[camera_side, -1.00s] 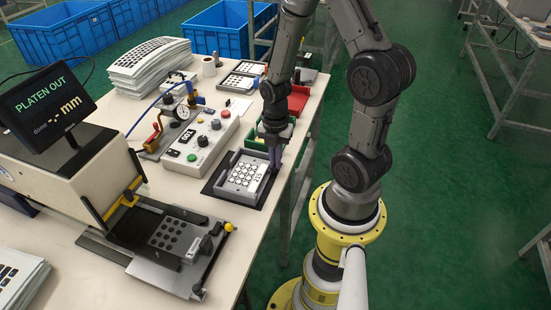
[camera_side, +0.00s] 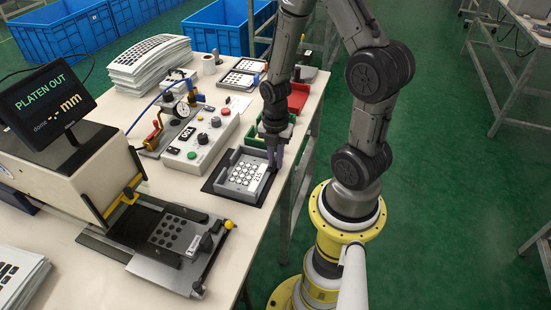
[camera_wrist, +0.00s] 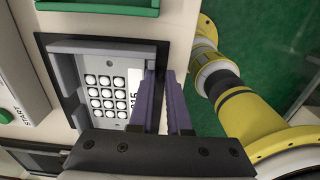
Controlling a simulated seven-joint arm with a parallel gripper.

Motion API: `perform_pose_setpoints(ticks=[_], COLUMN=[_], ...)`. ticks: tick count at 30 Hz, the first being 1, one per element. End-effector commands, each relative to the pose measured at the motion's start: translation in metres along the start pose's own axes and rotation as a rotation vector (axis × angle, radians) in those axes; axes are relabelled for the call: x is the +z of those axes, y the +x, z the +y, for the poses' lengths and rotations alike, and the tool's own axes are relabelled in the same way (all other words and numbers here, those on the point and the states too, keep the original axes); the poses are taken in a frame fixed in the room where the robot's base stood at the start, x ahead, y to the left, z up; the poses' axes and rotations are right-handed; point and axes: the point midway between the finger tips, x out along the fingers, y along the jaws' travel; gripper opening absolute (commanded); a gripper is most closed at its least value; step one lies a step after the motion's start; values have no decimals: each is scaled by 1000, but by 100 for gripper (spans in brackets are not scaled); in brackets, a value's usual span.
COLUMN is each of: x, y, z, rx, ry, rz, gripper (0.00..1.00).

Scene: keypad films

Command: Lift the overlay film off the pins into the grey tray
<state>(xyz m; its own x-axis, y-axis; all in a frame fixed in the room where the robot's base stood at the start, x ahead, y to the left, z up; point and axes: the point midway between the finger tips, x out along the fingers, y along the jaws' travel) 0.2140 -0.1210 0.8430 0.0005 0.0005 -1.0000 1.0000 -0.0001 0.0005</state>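The overlay film (camera_side: 242,176), pale grey with rows of white round keys and a printed label at its right end, lies in the grey tray (camera_side: 222,164). In the wrist view the film (camera_wrist: 106,94) looks flat inside the tray's raised walls (camera_wrist: 66,80). My gripper (camera_side: 275,165) points down at the film's right end. In the wrist view its two purple fingers (camera_wrist: 163,88) stand a little apart with a gap between them. They cover part of the label and the tray's right side. I see nothing held between them.
The press with the "PLATEN OUT" screen (camera_side: 44,100) stands left. Its drawn-out platen (camera_side: 165,268) carries a plate with dark round spots (camera_side: 180,235). A control box (camera_side: 200,140) stands behind the tray. Green (camera_side: 284,134) and red (camera_side: 298,98) bins stand behind my gripper.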

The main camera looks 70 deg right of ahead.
Motion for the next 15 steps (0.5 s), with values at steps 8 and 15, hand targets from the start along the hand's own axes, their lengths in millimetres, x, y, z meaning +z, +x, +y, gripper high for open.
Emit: perform_pose_setpoints(ticks=[8,15], x=[0,0], y=[0,-6], z=[0,1], rx=[0,3], ry=[0,0], rz=[0,-2], gripper=[40,40])
